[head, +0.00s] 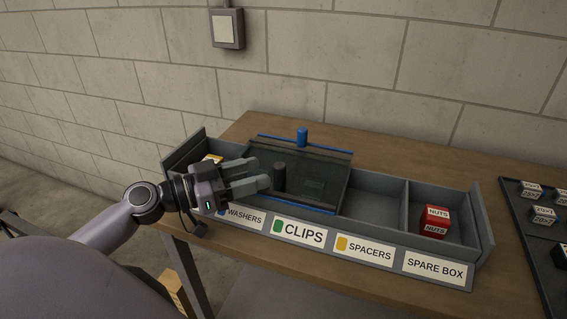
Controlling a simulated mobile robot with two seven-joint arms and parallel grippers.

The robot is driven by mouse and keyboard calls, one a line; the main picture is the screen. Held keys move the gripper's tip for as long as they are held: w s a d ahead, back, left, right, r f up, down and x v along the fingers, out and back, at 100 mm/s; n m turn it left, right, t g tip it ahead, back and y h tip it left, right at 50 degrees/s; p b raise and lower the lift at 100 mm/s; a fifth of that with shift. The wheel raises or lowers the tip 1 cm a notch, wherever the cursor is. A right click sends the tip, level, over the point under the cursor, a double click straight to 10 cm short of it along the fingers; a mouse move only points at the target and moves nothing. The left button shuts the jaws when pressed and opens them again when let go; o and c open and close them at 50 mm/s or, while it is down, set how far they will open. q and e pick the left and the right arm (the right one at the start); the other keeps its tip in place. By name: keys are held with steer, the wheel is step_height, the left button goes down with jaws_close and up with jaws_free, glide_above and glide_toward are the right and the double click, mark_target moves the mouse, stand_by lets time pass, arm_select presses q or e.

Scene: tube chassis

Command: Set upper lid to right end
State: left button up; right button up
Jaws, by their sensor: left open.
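A long grey box (485,225) with compartments in a row stands on the table. A dark see-through lid (325,180) with an upright dark knob (279,178) lies over the clips part, left of the middle. Blue strips (335,152) run along its back and front, and a blue knob (302,137) stands at the back; they seem to belong to a second lid, but I cannot tell how the two overlap. My left gripper (264,174) is open, its fingertips just left of the dark knob. Contact is unclear. My right gripper is out of view.
Front labels read washers, clips, spacers (364,249) and spare box (435,267). The spacers compartment looks empty and uncovered. A red nuts box (434,222) sits in the right end compartment. A dark tray (530,235) with small labelled pieces lies at the right. A wall (330,50) stands behind.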

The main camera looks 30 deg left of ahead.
mark_target(280, 165)
arm_select(q)
steer(key=p+x, duration=0.2)
steer(key=x, duration=0.2)
steer(key=shift+w+d+r, duration=0.15)
steer(key=shift+w, duration=0.1)
steer(key=shift+x, duration=0.85)
jaws_close()
